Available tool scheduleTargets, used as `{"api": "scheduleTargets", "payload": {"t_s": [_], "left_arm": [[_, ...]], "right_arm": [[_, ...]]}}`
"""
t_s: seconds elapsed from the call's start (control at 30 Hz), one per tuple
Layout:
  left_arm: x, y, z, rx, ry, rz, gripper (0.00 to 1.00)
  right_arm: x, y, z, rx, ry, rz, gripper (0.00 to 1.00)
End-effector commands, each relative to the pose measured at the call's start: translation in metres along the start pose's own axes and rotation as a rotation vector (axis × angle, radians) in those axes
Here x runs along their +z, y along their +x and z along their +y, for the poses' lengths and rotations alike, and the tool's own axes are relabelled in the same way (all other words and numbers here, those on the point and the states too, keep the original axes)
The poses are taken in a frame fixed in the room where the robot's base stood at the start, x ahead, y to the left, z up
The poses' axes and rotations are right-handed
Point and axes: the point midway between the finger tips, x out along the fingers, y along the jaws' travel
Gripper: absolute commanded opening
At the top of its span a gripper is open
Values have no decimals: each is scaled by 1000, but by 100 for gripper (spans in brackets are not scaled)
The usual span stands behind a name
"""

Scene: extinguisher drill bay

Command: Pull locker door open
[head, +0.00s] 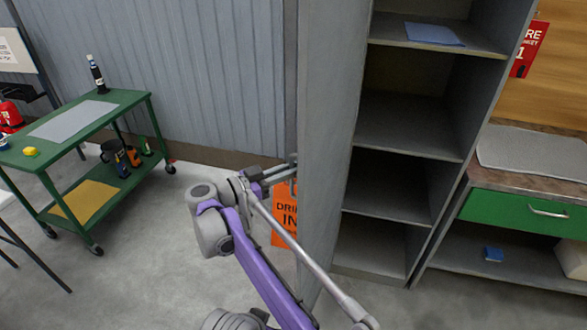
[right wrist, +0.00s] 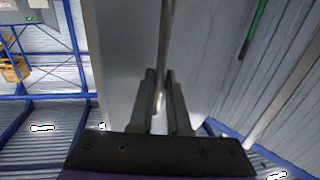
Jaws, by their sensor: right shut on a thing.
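The grey locker (head: 345,245) stands in the middle of the head view with its shelves in plain sight. Its door (head: 332,110) is swung out to the left and stands wide open. My right gripper (head: 284,172) is at the door's left edge, on its outer side, partly hidden there. In the right wrist view its two fingers (right wrist: 160,78) are shut on the door's long bar handle (right wrist: 164,45), which runs between them. The door's grey face (right wrist: 125,60) fills the middle of that view. My left gripper is not in view.
A green cart (head: 120,105) with a bottle (head: 96,74) stands at left. A bench with a green drawer (head: 515,212) stands right of the locker. An orange sign (head: 284,225) shows beside the door. Floor between cart and door is clear.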

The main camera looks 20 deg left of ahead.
Motion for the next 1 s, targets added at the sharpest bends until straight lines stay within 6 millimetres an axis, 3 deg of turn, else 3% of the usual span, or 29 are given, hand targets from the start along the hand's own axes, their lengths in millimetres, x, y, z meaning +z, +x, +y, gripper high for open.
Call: {"api": "scheduleTargets", "payload": {"t_s": [0.37,0.4,0.43,0.73,0.87,1.0], "left_arm": [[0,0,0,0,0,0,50],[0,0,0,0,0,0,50],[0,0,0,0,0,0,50],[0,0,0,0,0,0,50],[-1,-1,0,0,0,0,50],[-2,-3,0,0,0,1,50]], "right_arm": [[-2,2,0,3,0,4,0],[-2,2,0,3,0,4,20],[-2,2,0,3,0,4,26],[-4,1,0,2,0,2,27],[-18,1,0,2,0,2,27],[-46,2,0,2,0,2,27]]}}
